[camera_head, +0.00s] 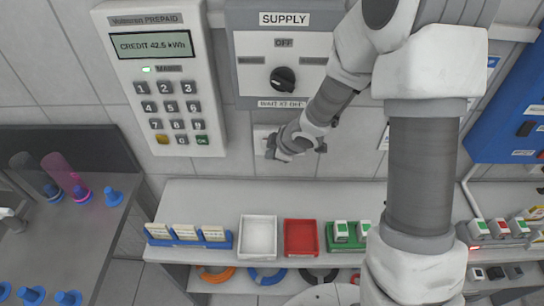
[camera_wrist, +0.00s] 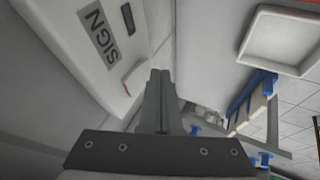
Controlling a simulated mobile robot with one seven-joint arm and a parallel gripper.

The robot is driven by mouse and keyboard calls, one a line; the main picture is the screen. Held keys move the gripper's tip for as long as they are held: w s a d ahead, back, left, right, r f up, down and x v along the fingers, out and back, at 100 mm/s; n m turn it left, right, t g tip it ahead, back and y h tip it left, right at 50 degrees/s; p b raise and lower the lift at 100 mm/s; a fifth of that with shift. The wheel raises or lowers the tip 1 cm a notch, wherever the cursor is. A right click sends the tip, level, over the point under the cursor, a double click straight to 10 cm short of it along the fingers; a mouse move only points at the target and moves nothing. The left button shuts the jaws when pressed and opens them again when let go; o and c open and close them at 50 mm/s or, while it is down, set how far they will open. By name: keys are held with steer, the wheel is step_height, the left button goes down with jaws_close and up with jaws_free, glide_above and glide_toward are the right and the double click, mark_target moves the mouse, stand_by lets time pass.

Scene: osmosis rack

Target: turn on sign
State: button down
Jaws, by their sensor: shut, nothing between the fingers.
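A white wall box (camera_wrist: 85,50) fills the upper left of the wrist view. It carries a dark SIGN label (camera_wrist: 100,37) and a small red-edged switch (camera_wrist: 131,84) near its edge. In the head view a bit of a pale plate (camera_head: 261,132) shows on the wall behind my gripper (camera_head: 274,152), mostly hidden by it. My gripper's fingers also show in the wrist view (camera_wrist: 160,75). They are shut with nothing between them, and their tips are close beside the switch. I cannot tell whether they touch it.
The SUPPLY panel (camera_head: 283,50) with a black knob and the prepaid meter (camera_head: 160,80) are on the wall above. Below is a shelf (camera_head: 200,190) with a white tray (camera_head: 258,222), a red tray (camera_head: 301,222) and small blocks. A dark counter (camera_head: 90,240) is at left.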

steer(key=shift+w, duration=0.3)
steer(key=shift+w+f, duration=0.15)
steer(key=shift+w, duration=0.1)
stand_by(0.4)
